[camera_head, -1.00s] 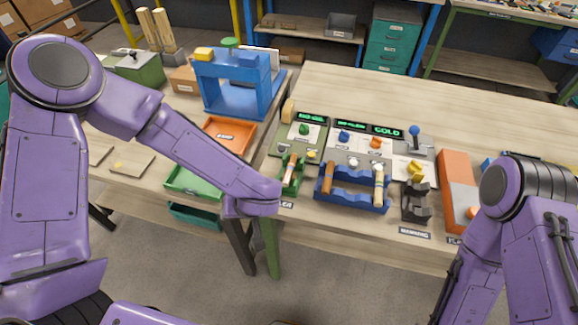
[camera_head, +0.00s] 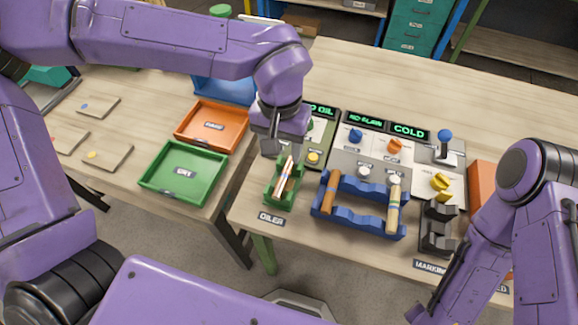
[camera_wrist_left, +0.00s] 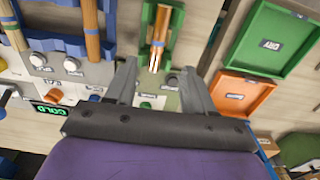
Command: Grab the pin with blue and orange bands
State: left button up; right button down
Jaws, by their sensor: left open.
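My left gripper (camera_head: 272,140) is open and empty, just behind and above this holder. A brown pin (camera_head: 330,192) and a pale pin with yellowish bands (camera_head: 394,205) lie across the blue rack (camera_head: 360,220). My right gripper is out of view.
A green tray (camera_head: 150,178) and an orange tray (camera_head: 185,130) stand left of the holder. A control panel (camera_head: 375,160) with knobs and lit displays stands behind the blue rack. A dark holder (camera_head: 438,232) stands right of the rack.

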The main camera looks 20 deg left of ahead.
aim_at(283, 177)
pick_arm(q)
jog(key=f, duration=0.8)
jog(key=shift+s+d+f, duration=0.15)
jog(key=shift+s+d, duration=0.1)
jog(key=shift+a+f, duration=0.1)
jog(key=shift+f, duration=0.3)
grip_shut()
